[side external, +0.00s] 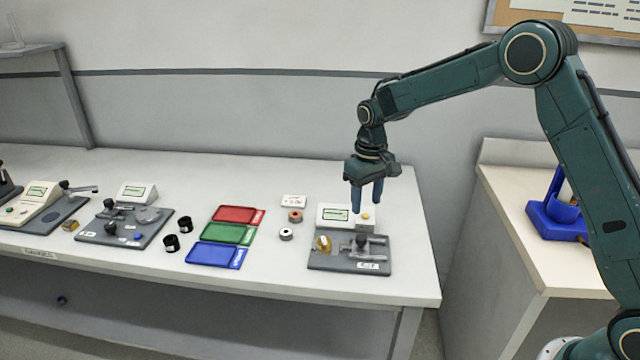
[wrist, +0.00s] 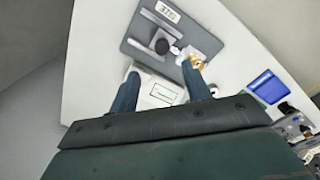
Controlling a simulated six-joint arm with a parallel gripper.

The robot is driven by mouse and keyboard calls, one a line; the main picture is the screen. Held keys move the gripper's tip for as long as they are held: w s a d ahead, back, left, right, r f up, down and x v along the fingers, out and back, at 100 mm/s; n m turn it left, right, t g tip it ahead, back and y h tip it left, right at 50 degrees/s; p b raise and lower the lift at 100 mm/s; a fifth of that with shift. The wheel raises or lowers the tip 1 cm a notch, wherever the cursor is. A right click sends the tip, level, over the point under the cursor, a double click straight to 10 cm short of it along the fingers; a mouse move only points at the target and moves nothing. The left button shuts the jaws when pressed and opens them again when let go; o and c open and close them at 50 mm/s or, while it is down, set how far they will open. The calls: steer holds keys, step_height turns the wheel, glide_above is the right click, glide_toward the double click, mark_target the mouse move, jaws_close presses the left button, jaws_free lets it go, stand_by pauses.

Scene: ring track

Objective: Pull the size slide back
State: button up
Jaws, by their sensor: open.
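The gauge station at the right end of the bench has a grey base plate (side external: 318,264). Its slide has a black round knob (side external: 361,242), with grey bars beside it and a white label in front. In the wrist view the knob (wrist: 162,46) lies beyond my fingertips, near the label (wrist: 167,12).
A brass-coloured part (side external: 323,243) sits on the plate's left side. Two small rings (side external: 295,216) lie left of the station. Red, green and blue trays (side external: 214,255) and black cylinders (side external: 171,243) are farther left, then other stations. The bench's right edge is close.

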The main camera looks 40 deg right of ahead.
steer(key=shift+r, duration=1.8)
steer(key=shift+s+r, duration=0.1)
steer(key=shift+r, duration=0.05)
steer(key=s+r+t, duration=0.3)
steer(key=s+r, duration=1.1)
steer(key=s, duration=0.1)
steer(key=s+a+f+t, duration=0.1)
steer(key=s+t, duration=0.1)
steer(key=s, duration=1.6)
steer(key=shift+s+a+t, duration=0.2)
steer(key=shift+s+t, duration=0.1)
steer(key=shift+s, duration=0.05)
